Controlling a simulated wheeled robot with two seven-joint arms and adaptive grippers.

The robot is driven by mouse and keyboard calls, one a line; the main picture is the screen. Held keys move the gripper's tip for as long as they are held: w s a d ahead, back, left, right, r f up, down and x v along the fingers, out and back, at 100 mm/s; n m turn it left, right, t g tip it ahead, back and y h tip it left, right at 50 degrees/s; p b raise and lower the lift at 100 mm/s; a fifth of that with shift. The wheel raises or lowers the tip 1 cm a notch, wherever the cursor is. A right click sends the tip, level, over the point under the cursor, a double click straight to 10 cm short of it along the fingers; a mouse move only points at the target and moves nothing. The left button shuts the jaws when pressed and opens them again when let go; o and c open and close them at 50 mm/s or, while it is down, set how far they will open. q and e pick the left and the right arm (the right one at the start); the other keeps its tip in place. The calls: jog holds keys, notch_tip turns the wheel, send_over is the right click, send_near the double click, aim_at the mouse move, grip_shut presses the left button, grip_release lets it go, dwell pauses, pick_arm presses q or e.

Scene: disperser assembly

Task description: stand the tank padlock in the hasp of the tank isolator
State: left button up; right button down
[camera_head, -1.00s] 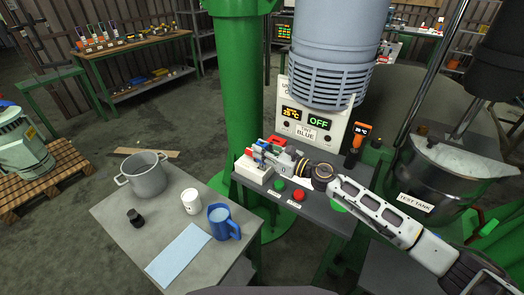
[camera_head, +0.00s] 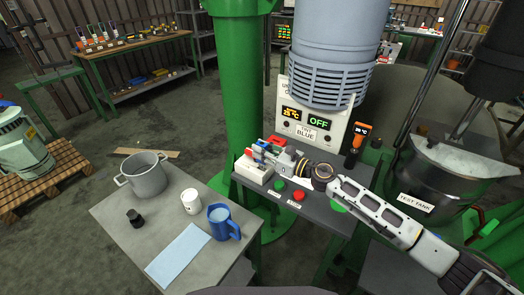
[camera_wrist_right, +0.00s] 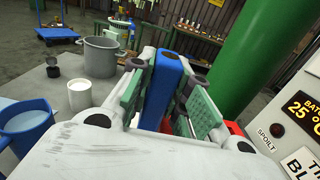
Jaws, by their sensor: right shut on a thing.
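My right gripper (camera_head: 279,152) comes in from the right over the grey control bench. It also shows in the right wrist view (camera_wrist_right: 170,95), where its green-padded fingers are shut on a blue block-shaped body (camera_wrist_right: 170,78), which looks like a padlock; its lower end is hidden. My left gripper is not in view.
Green and red buttons (camera_head: 298,195) sit on the bench front, close under my right wrist. A control panel (camera_head: 311,122) reading OFF stands behind, beside a green column (camera_head: 240,100). The left table (camera_head: 125,225) holds a pot, a white cup, a blue jug and a cloth.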

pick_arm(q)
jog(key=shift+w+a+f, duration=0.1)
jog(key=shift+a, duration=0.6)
pick_arm(e)
jog(key=shift+d, duration=0.1)
pick_arm(q)
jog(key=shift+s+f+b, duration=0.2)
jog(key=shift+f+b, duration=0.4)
jog(key=shift+b, duration=0.15)
pick_arm(e)
jog(key=shift+f, duration=0.7)
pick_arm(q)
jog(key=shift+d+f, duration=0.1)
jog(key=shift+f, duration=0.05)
pick_arm(e)
jog(key=shift+a+f, duration=0.1)
jog(key=shift+a, duration=0.1)
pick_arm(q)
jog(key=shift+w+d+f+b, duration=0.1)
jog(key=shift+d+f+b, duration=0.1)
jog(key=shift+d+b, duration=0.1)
pick_arm(e)
jog(key=shift+d+f, duration=0.1)
jog(key=shift+f, duration=0.1)
pick_arm(q)
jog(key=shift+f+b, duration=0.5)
jog(key=shift+b, duration=0.05)
pick_arm(e)
jog(key=shift+f, duration=0.6)
